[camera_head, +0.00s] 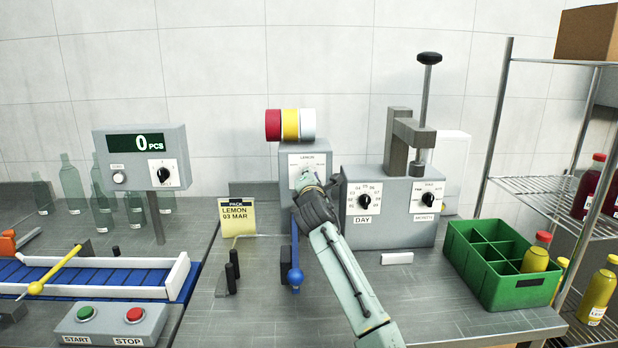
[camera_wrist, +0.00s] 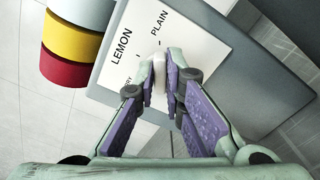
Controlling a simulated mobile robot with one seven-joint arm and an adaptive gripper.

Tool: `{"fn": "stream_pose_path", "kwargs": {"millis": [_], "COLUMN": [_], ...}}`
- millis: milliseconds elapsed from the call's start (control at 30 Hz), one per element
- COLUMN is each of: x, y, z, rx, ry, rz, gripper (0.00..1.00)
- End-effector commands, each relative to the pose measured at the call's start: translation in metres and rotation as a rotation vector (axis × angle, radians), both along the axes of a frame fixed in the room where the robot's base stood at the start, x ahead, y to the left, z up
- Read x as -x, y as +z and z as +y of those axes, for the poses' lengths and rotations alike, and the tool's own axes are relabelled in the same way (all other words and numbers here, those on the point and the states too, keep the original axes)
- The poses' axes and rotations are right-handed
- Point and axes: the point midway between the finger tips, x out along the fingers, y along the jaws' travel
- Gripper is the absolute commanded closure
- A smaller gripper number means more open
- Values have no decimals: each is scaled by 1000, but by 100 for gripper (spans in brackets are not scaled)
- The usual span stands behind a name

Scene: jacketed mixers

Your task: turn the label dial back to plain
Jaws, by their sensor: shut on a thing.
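The label dial's plate (camera_head: 296,162) is on the front of a grey box below three coloured rolls. It also shows in the wrist view (camera_wrist: 129,55), tilted, with LEMON, PLAIN and a partly hidden third word. My gripper (camera_head: 308,180) is at the dial, and in the wrist view (camera_wrist: 160,85) its two purple-padded fingers close on the pale dial knob (camera_wrist: 158,56). The fingers hide most of the knob, so I cannot tell exactly where it points. A yellow card (camera_head: 237,217) reads PACK, LEMON, 03 MAR.
Right of the dial stands a grey press with DAY (camera_head: 363,201) and MONTH (camera_head: 428,200) dials. A blue-knobbed lever (camera_head: 295,276) is below the label box. A green crate (camera_head: 500,290) is at right, a blue conveyor (camera_head: 95,277) at left.

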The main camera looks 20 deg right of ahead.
Motion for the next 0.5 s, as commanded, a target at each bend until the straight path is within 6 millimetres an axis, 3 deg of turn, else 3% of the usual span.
{"fn": "stream_pose_path", "kwargs": {"millis": [67, 100, 333, 500], "x": [0, 0, 0, 0], "y": [1, 1, 0, 0], "z": [-1, -1, 0, 0], "rx": [-2, -2, -1, 0], "ry": [-1, -1, -1, 0], "rz": [-1, -1, -1, 0], "gripper": [100, 89, 73, 70]}}
